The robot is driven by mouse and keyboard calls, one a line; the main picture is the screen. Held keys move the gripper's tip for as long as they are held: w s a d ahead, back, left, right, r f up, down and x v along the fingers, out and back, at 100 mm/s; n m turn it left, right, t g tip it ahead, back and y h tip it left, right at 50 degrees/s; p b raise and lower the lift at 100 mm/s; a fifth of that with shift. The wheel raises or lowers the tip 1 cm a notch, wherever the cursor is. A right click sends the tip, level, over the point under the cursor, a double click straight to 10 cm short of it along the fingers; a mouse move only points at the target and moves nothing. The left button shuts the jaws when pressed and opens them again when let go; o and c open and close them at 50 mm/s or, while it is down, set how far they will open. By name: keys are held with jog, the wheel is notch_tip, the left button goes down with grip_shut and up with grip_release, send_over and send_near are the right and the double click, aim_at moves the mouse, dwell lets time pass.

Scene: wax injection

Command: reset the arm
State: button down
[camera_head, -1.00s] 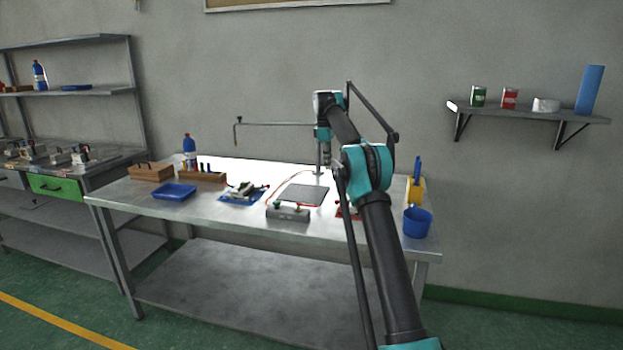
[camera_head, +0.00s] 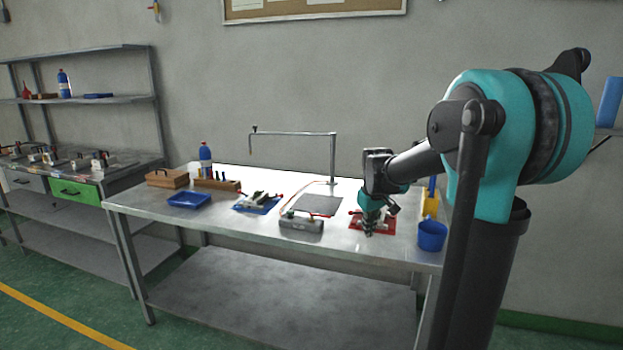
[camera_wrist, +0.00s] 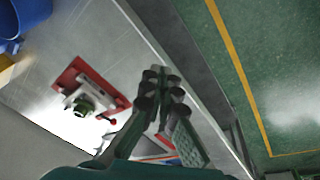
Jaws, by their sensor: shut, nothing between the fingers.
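My gripper (camera_head: 369,232) hangs pointing down above the front part of the workbench (camera_head: 270,258), in front of the red mat (camera_head: 358,224). In the wrist view my gripper (camera_wrist: 165,82) has its fingers together with nothing between them. The red mat (camera_wrist: 117,99) lies beside it there, with a white and green device (camera_wrist: 92,104) on it. My arm is folded, with its elbow high at the right of the head view.
A blue cup (camera_head: 432,236) stands close to the right of my gripper. A grey block (camera_head: 301,223), a grey plate (camera_head: 318,205), a blue mat (camera_head: 246,207) and a blue tray (camera_head: 188,200) lie to the left. A metal post (camera_head: 333,160) with a long horizontal bar rises behind.

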jog(key=s+f+m, duration=0.1)
jog(key=s+f, duration=0.3)
jog(key=s, duration=0.4)
jog(key=s+f+m+t, duration=0.1)
jog(key=s+f+m, duration=0.1)
jog(key=s+f, duration=0.3)
jog(key=s+d+f+m, duration=0.1)
jog(key=s+f, duration=0.4)
jog(key=s, duration=0.7)
jog(key=shift+s+m, duration=0.4)
